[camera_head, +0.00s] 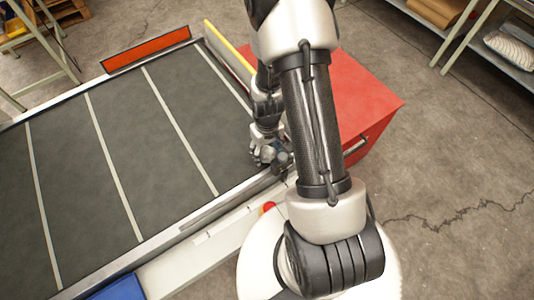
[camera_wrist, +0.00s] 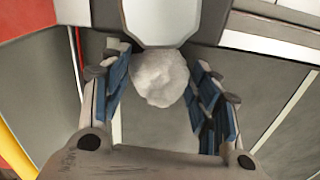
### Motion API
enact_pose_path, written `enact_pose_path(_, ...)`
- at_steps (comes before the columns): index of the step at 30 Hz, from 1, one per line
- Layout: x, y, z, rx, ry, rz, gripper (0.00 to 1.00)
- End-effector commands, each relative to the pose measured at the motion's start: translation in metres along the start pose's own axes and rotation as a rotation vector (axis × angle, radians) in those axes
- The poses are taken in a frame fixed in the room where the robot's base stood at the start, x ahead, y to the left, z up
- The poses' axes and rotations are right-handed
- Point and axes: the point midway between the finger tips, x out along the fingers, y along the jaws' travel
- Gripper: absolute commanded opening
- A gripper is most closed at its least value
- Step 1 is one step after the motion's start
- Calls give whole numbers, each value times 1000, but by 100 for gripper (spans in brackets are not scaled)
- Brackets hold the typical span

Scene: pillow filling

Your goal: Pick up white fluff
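The white fluff (camera_wrist: 160,77) is a rounded, lumpy ball in the wrist view. It sits between the blue-padded fingers of my gripper (camera_wrist: 160,88), near their tips. In the head view my gripper (camera_head: 268,152) is low at the right edge of the dark conveyor belt (camera_head: 120,135). The fluff cannot be made out clearly there, as the hand and arm cover that spot. I cannot tell whether the fluff rests on the belt.
The belt has pale cross stripes and a metal side rail (camera_head: 225,205). A red cabinet (camera_head: 368,95) stands right of my gripper. A yellow bar (camera_head: 228,45) and an orange end board (camera_head: 146,50) edge the belt's far end. The visible belt left of my gripper is clear.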

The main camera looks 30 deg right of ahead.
Motion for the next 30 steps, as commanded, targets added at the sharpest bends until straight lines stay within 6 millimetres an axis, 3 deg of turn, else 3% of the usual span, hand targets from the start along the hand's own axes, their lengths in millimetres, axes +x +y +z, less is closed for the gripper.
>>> enact_pose_path(10,0,0,0,0,-1,0,30)
enact_pose_path(20,-1,0,0,0,0,0,30)
enact_pose_path(26,-17,0,0,0,1,0,30)
enact_pose_path(30,-44,0,-1,0,4,1,30)
